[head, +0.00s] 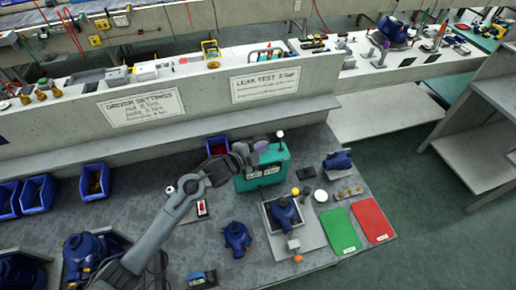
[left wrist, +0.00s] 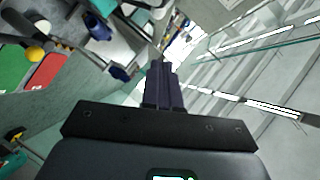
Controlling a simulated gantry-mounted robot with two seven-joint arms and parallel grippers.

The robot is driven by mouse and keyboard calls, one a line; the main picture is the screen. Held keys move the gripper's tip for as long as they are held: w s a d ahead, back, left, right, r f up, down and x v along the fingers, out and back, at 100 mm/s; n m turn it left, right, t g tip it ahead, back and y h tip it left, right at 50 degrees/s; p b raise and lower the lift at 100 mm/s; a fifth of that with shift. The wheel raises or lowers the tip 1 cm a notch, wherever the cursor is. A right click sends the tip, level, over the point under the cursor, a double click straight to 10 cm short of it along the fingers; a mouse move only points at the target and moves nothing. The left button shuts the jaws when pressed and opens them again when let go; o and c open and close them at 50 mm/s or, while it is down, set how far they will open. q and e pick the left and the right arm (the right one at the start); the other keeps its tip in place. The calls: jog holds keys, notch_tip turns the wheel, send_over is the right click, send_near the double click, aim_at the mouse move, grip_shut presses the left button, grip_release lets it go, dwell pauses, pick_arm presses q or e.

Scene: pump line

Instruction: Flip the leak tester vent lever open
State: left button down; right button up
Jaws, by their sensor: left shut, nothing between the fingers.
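The leak tester is a teal box (head: 264,172) on the workbench, in the middle of the head view. A lever with a pale round knob (head: 280,134) stands upright at its back right, apparently the vent lever. My left gripper (head: 258,149) is over the tester's top left part, left of the knob and apparently apart from it. In the left wrist view its dark fingers (left wrist: 164,85) are pressed together with nothing between them. The gripper and wrist hide part of the tester's top. My right gripper does not show.
A blue pump (head: 285,212) sits in a fixture right of my forearm, with another pump (head: 237,238) nearer. A green mat (head: 341,231) and a red mat (head: 372,220) lie at the right. A blue bin (head: 217,146) stands left of the tester, before the concrete ledge.

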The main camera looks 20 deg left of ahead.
pick_arm(q)
jog(key=shift+v, duration=0.85)
